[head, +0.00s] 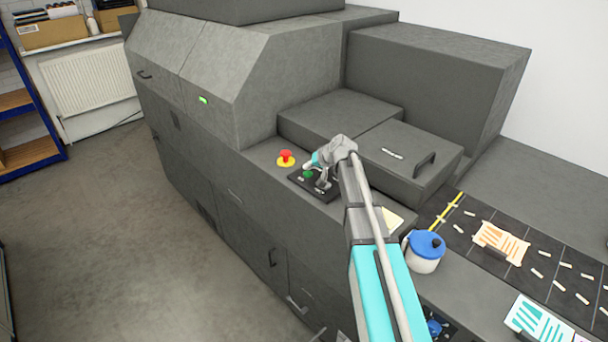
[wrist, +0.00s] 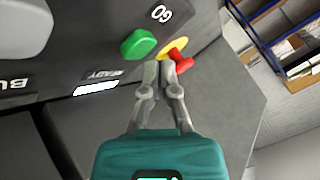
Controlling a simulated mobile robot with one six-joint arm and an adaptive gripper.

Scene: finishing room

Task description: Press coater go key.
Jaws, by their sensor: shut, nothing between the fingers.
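The green go key (head: 308,174) sits on a small black control panel (head: 314,196) on the grey machine's front ledge. In the wrist view the green key (wrist: 138,43) lies beside the white word GO, just beyond my fingertips and a little left of them. My gripper (wrist: 160,68) is shut and empty. A small gap seems to show between the fingertips and the key; I cannot tell contact for sure. In the head view my arm reaches over the panel, and the fingertips are hard to make out there.
A red stop button (head: 286,155) on a yellow base stands close to the key; it also shows in the wrist view (wrist: 183,65). A white lit bar (wrist: 95,88) marked READY is near. A blue-lidded pot (head: 425,262) stands by my arm. The floor at left is clear.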

